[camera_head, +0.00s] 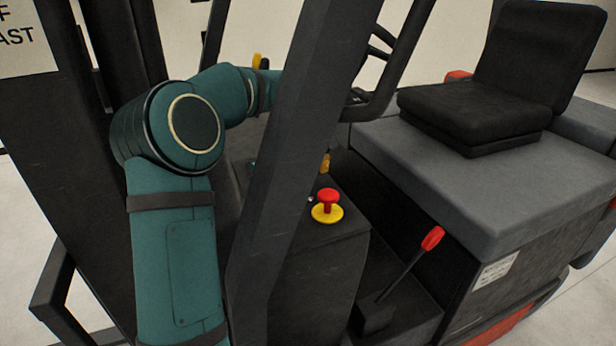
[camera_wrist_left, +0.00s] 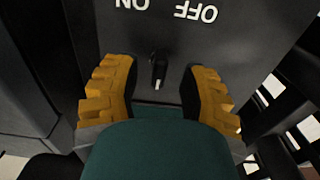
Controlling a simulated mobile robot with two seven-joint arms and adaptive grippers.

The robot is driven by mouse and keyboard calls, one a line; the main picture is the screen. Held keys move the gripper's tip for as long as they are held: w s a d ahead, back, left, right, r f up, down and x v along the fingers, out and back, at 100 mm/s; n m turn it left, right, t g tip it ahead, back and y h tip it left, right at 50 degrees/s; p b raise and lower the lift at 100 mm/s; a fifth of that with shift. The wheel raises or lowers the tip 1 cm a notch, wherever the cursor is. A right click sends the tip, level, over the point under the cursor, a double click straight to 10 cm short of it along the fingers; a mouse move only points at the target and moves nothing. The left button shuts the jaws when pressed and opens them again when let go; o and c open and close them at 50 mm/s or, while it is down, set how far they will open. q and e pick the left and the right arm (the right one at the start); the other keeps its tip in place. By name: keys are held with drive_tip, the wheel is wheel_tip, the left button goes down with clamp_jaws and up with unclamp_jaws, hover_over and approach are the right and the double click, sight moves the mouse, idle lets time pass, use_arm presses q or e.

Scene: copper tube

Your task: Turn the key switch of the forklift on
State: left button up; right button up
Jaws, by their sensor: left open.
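The key switch (camera_wrist_left: 158,70) is a small black knob with a white mark, on a dark panel (camera_wrist_left: 245,45) in the left wrist view. White ON and OFF labels read upside down above it. The white mark points down in the picture, away from both labels. My left gripper (camera_wrist_left: 158,75) is open, with its yellow ridged fingers on either side of the switch and a gap to each. I cannot tell how far they stand off the panel. In the head view my left arm passes behind the forklift's pillar, which hides much of it; the switch does not show clearly there.
A red emergency button (camera_head: 328,197) on a yellow base sits on the console. A red-tipped lever (camera_head: 432,238) rises beside it. The dark pillar (camera_head: 298,150) stands close to my left arm. The black seat (camera_head: 475,112) is at the right.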

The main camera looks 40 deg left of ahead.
use_arm(q)
drive_tip(key=shift+f, duration=0.75)
drive_tip(key=shift+c, duration=0.4)
clamp_jaws()
